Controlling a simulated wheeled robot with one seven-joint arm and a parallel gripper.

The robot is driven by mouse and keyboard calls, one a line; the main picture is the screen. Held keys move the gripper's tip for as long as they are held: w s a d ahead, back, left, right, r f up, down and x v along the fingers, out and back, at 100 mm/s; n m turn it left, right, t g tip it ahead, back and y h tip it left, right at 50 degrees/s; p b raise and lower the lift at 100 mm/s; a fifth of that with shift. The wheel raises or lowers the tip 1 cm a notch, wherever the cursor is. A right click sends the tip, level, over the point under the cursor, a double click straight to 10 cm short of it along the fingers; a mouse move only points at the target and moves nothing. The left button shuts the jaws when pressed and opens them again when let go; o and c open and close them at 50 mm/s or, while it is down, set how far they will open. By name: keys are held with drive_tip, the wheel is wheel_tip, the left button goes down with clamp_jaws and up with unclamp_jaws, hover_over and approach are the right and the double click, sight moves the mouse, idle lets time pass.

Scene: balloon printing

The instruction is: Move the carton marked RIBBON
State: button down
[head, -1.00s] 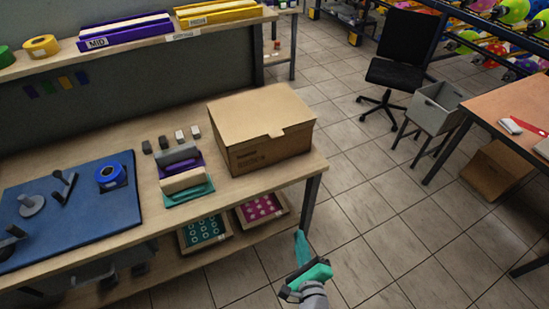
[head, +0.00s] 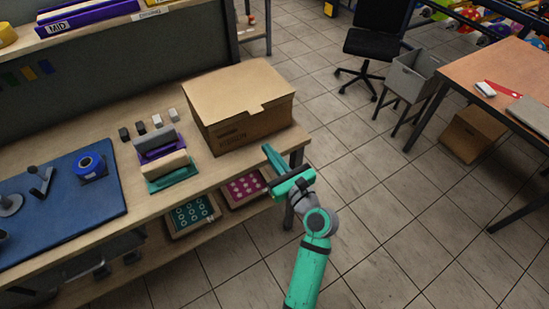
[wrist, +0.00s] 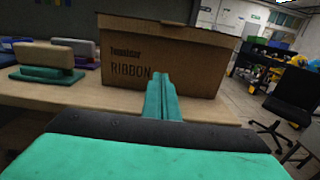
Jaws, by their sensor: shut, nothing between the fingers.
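The brown cardboard carton (head: 238,105) sits closed on the right end of the wooden workbench. In the wrist view the carton (wrist: 190,62) shows its front face, with the word RIBBON on it. My gripper (head: 267,150) is in front of the carton's right part, near the bench's front edge. In the wrist view my gripper's fingers (wrist: 161,80) are together and point at the carton's front. They overlap its lower front in the picture; I cannot tell whether they touch it. Nothing is between the fingers.
Squeegee-like tools (head: 172,170) and small blocks stand left of the carton. A blue mat (head: 100,215) covers the bench's left. Trays (head: 192,213) sit on the lower shelf. Right of the bench is open tiled floor (head: 345,120); beyond are a chair (head: 372,42), a grey bin (head: 415,78) and another table (head: 490,62).

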sight(251, 126)
drive_tip(key=x, duration=0.8)
drive_tip(key=shift+w+a, duration=0.25)
drive_tip(key=shift+w, duration=0.05)
drive_tip(key=shift+d, duration=0.15)
